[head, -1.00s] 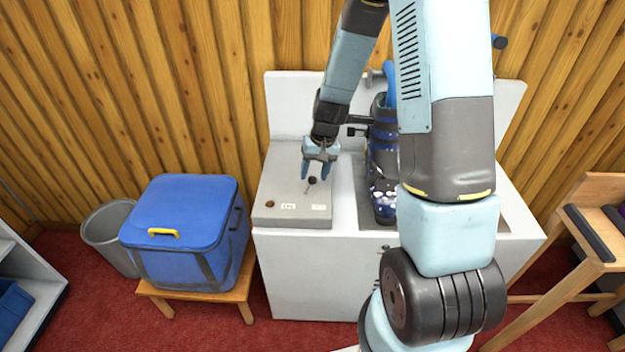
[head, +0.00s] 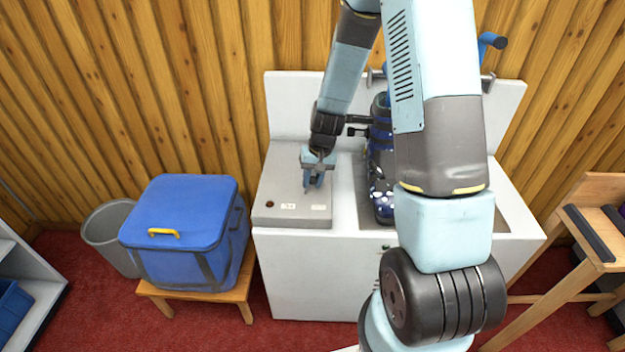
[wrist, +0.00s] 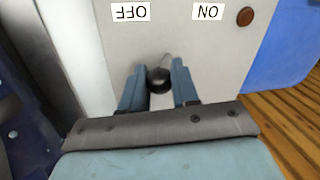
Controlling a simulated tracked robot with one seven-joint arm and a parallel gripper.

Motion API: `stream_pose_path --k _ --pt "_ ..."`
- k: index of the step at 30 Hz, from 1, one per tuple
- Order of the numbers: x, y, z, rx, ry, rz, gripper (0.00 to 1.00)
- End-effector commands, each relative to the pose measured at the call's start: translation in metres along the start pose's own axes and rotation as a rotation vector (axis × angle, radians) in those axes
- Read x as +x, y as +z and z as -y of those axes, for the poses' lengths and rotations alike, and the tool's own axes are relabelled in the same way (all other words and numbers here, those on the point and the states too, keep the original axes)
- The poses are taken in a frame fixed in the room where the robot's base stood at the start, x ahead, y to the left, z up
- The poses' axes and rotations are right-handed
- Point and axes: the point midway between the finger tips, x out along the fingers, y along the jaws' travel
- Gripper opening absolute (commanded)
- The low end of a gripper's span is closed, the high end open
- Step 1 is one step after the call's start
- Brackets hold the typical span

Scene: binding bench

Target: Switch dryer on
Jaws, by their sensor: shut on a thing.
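The dryer's switch is a small lever with a round black knob (wrist: 159,79) on a grey control box (head: 265,190) at the left end of the white bench. My gripper (head: 314,187) is down over the box, and in the wrist view my gripper (wrist: 160,86) has one blue finger on each side of the knob, shut on it. The thin stalk shows only in part beyond the knob. An ON label (wrist: 207,12) and an OFF label (wrist: 130,12) show upside down in the wrist view. A dark brown-red round lamp (wrist: 245,17) sits beside ON and looks unlit.
A blue lidded box (head: 185,225) with a yellow handle stands on a wooden stool (head: 238,295) left of the bench. A grey bin (head: 105,235) is further left. A dark blue, white-spotted item (head: 381,165) stands in the bench's recess, close right of my gripper.

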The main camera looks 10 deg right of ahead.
Motion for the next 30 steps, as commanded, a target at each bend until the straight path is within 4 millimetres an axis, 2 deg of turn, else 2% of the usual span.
stream_pose_path --k 1,7,30 --pt "0.0 0.0 -0.0002 0.0 0.0 0.0 0.2" --pt "-0.0001 -0.0001 -0.0004 0.001 0.0 0.0 0.01" --pt "-0.0027 -0.0032 -0.0093 0.02 0.036 0.002 0.0"
